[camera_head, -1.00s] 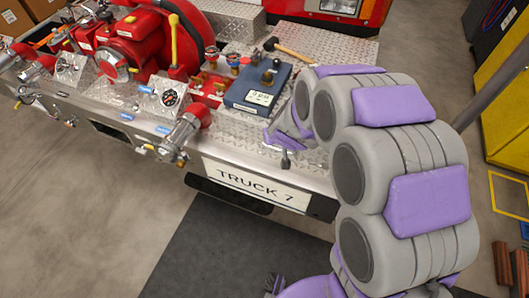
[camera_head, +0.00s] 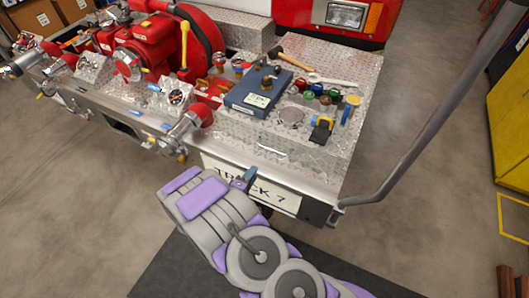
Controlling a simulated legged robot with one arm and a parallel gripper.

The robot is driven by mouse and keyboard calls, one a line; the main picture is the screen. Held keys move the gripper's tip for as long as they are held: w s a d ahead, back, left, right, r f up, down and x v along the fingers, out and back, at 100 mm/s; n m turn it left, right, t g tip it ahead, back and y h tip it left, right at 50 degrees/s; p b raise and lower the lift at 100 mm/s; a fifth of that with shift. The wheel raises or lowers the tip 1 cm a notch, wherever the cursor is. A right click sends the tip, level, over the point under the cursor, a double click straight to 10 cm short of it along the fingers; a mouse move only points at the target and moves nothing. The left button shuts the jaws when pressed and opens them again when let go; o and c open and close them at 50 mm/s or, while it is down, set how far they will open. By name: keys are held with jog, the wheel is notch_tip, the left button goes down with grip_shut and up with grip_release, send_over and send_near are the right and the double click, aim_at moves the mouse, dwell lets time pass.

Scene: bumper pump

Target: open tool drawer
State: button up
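No part shows clearly as a drawer, and I cannot tell which panel is the tool drawer. A white panel (camera_head: 276,198) lettered "TRUCK 7" is on the front face of the truck's metal bumper. My gripper (camera_head: 248,177) is small and partly hidden at the end of my grey and purple arm. It overlaps the upper part of this panel in the picture, below the deck's front edge. I cannot tell whether it touches the panel, or whether its fingers are open or shut.
On the diamond-plate deck (camera_head: 318,66) lie a blue box (camera_head: 247,98), a hammer (camera_head: 297,62), a wrench (camera_head: 330,82), several coloured caps and a yellow-and-black item (camera_head: 322,130). Red pump parts (camera_head: 150,50) and a gauge (camera_head: 176,97) are left. A grey rail (camera_head: 430,125) rises right.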

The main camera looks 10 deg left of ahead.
send_near(270, 149)
jog(key=x, duration=0.3)
jog(key=b+x, duration=0.1)
jog(key=x, duration=0.2)
jog(key=b+x, duration=0.1)
jog(key=x, duration=0.2)
jog(key=shift+f, duration=0.4)
jog(key=shift+w+a+f+b, duration=0.2)
jog(key=shift+w+b, duration=0.1)
jog(key=shift+w, duration=0.35)
jog(key=shift+d, duration=0.4)
jog(key=shift+d+r, duration=0.1)
jog(key=shift+c, duration=0.6)
grip_shut()
jog(key=shift+a, duration=0.25)
